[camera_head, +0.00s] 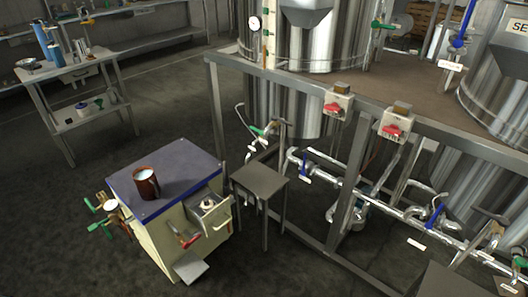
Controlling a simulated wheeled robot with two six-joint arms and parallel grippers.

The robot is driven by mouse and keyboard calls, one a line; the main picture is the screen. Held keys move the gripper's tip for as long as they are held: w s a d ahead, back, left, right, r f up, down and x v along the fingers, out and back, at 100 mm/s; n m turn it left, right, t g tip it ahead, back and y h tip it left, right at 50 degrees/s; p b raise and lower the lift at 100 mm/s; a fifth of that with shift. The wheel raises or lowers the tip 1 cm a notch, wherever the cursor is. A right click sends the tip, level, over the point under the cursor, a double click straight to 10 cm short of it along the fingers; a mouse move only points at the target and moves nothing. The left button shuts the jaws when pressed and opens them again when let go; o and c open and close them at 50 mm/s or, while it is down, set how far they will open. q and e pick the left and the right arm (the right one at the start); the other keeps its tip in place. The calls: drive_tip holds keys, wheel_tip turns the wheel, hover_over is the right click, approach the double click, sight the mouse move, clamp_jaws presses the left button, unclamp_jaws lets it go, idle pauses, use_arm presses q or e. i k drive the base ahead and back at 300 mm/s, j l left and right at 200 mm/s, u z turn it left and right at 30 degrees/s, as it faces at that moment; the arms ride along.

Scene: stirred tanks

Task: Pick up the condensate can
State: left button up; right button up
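A brown can (147,184), open at the top with a pale inside, stands upright on the dark blue-grey top of a cream cabinet (177,252). It is the only loose vessel on that top and may be the condensate can; I see no label. Nothing touches its sides. Neither of my grippers shows in the head view.
A small grey stand (259,180) stands between cabinet and tank frame (285,92). A side table (70,70) is behind left. Floor left of the cabinet is clear.

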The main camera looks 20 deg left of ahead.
sight(144, 177)
drive_tip(key=u, duration=1.55)
